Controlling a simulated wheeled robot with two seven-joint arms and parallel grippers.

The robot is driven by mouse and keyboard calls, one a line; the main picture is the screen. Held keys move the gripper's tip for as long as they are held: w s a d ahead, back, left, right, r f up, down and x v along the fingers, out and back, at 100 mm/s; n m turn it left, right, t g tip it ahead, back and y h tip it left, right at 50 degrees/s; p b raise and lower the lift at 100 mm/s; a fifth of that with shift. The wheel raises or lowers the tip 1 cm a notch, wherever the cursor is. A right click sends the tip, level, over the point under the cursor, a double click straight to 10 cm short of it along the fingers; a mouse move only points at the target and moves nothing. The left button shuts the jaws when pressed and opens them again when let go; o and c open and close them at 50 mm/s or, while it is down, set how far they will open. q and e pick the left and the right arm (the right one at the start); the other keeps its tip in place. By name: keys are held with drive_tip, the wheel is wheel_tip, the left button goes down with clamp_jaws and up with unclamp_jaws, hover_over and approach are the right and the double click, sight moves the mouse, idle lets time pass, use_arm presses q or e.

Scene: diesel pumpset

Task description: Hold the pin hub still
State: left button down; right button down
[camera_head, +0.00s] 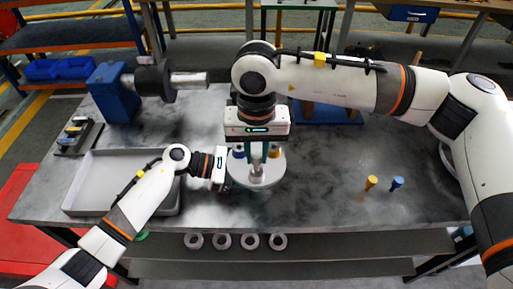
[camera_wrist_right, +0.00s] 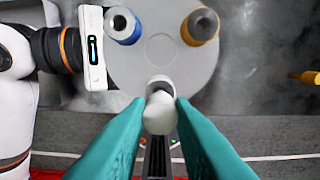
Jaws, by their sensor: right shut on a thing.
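The pin hub is a round, pale grey disc (camera_head: 268,175) on the table, below my right gripper. It also shows in the right wrist view (camera_wrist_right: 162,68). A blue pin (camera_wrist_right: 122,27) and a yellow pin (camera_wrist_right: 200,27) stand on its far part. My right gripper (camera_head: 257,166) points down with teal fingers, shut on a pale grey pin (camera_wrist_right: 158,112) at the hub's near side. My left gripper (camera_head: 228,184) is at the hub's left edge. Its fingers are mostly hidden, so I cannot tell whether they grip the rim.
A yellow pin (camera_head: 371,182) and a blue pin (camera_head: 397,183) stand on the table at right. A grey tray (camera_head: 85,190) is at left, behind my left arm. A blue vise-like machine (camera_head: 115,92) stands at the back left. Several rings (camera_head: 222,241) lie on the lower shelf.

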sight(256, 155)
drive_tip(key=shift+f, duration=1.2)
drive_tip(key=c, duration=1.2)
unclamp_jaws()
wheel_tip(256, 155, up, 12)
drive_tip(key=shift+r, duration=0.1)
use_arm(q)
drive_tip(key=shift+c, duration=2.3)
unclamp_jaws()
